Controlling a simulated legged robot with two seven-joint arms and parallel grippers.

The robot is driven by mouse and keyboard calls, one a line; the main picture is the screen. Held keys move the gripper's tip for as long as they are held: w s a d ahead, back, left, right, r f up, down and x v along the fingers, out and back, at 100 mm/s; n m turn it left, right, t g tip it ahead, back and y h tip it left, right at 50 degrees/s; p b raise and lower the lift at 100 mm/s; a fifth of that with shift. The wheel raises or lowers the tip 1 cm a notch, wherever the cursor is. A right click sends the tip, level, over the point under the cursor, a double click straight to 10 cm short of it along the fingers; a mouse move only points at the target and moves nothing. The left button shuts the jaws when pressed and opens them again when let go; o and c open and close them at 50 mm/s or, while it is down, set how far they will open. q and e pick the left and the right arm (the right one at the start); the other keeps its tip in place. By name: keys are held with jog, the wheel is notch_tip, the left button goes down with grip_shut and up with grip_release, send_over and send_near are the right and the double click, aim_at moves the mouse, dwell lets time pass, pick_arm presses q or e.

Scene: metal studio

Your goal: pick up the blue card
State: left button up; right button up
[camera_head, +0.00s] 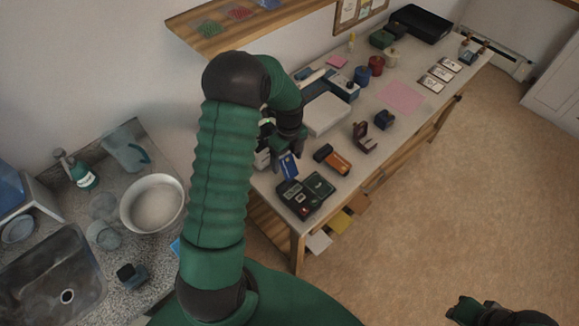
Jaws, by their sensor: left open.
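A small blue card (289,167) shows at the near left end of the workbench, beside a dark device. My left arm rises from the bottom and bends over, so its gripper (289,149) points down just above the card. The left gripper is open; its fingers are small and dark, and I cannot tell whether they touch the card. Part of my right arm shows at the bottom right corner, but its fingers are not clear.
A dark device (305,194) and an orange-and-black tool (333,160) lie close to the card. A white box (325,115) stands behind. The bench (400,130) holds several jars and boxes. A sink (50,280) and white bowl (153,203) are at left.

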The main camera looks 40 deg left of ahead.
pick_arm(q)
jog(key=shift+w+f, duration=0.1)
jog(key=shift+f, duration=0.6)
jog(key=shift+a, duration=0.15)
jog(key=shift+c, duration=0.6)
jog(key=c, duration=1.3)
jog(key=shift+r, duration=0.2)
